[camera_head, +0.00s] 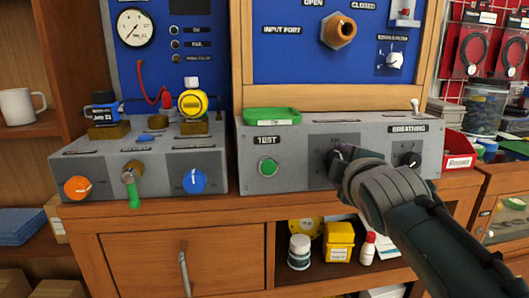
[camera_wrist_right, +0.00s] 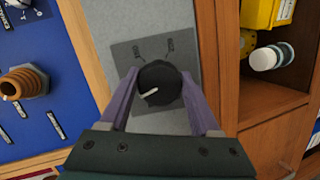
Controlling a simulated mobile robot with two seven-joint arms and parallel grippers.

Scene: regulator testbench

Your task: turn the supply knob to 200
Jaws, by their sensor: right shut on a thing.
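The supply knob (camera_wrist_right: 160,86) is a round black dial with a white pointer line, on a dark grey square plate of the right control box (camera_head: 230,160). In the right wrist view it sits between the two purple fingers of my right gripper (camera_wrist_right: 158,100), which are shut on it. In the head view my right gripper (camera_head: 338,160) covers the knob and most of its scale, so its setting is not readable there. In the wrist view two small scale labels show near the knob, too small to read. My left gripper is in neither view.
A green TEST button (camera_head: 268,167) is left of my gripper, and a black BREATHING knob (camera_head: 410,159) is right of it. A green tray (camera_head: 272,116) lies on the box top. The left box has an orange knob (camera_head: 77,188) and a blue knob (camera_head: 195,181).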

